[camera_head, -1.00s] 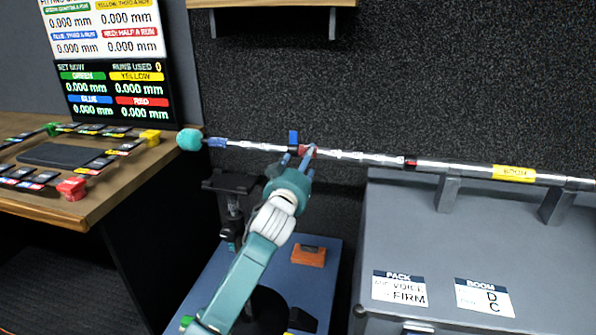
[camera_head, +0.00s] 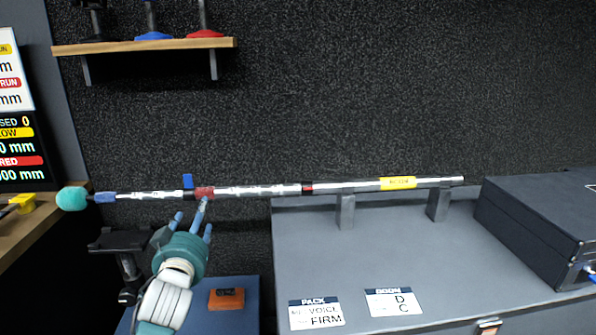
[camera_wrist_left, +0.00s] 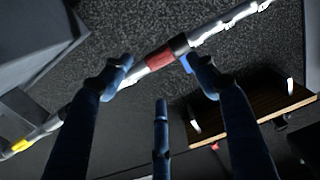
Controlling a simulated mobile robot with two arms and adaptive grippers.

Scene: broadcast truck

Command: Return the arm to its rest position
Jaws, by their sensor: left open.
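My left gripper (camera_head: 190,222) is in the lower left of the head view, its blue fingers spread and empty. The fingers point up at a silver boom pole (camera_head: 260,190), just below its red collar (camera_head: 204,192). One fingertip overlaps the area just under the collar; I cannot tell from the head view whether it touches. My right gripper is in neither view.
The boom lies level on two grey supports (camera_head: 345,212) on a grey case top (camera_head: 400,250). A teal windscreen (camera_head: 72,198) caps its left end. A shelf (camera_head: 145,46) hangs above left. A dark box (camera_head: 545,225) stands right. An orange block (camera_head: 226,299) lies on a blue surface.

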